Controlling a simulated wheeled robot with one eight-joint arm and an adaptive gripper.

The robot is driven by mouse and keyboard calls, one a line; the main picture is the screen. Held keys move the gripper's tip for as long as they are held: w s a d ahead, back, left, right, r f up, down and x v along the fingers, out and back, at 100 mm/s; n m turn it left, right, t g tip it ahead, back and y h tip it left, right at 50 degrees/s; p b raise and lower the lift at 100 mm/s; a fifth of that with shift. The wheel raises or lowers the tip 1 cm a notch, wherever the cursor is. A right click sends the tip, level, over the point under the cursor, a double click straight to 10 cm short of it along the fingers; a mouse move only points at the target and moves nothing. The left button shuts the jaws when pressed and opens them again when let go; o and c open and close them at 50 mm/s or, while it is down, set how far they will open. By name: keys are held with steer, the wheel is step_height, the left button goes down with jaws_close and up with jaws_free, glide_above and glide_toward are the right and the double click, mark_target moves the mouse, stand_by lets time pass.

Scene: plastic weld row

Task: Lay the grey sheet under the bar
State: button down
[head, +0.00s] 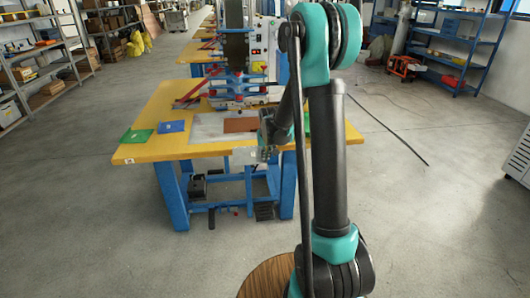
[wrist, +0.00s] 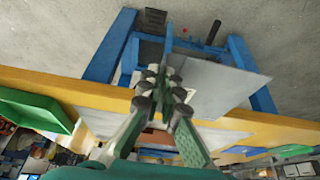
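The grey sheet (head: 245,156) hangs at the front edge of the yellow table, just left of my gripper (head: 267,153) in the head view. In the wrist view the grey sheet (wrist: 215,85) sticks out from between the fingertips (wrist: 164,88), past the table edge and over the floor. My gripper looks shut on one side of it. The welding machine (head: 255,58) stands at the back of the table. A bar-like part (head: 240,98) crosses low on its front; the space beneath it is hard to make out.
A brown sheet (head: 240,125) lies on a pale plate (head: 205,127) in front of the machine. Floor around the table is mostly clear.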

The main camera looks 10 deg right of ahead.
steer(key=s, duration=1)
stand_by(0.4)
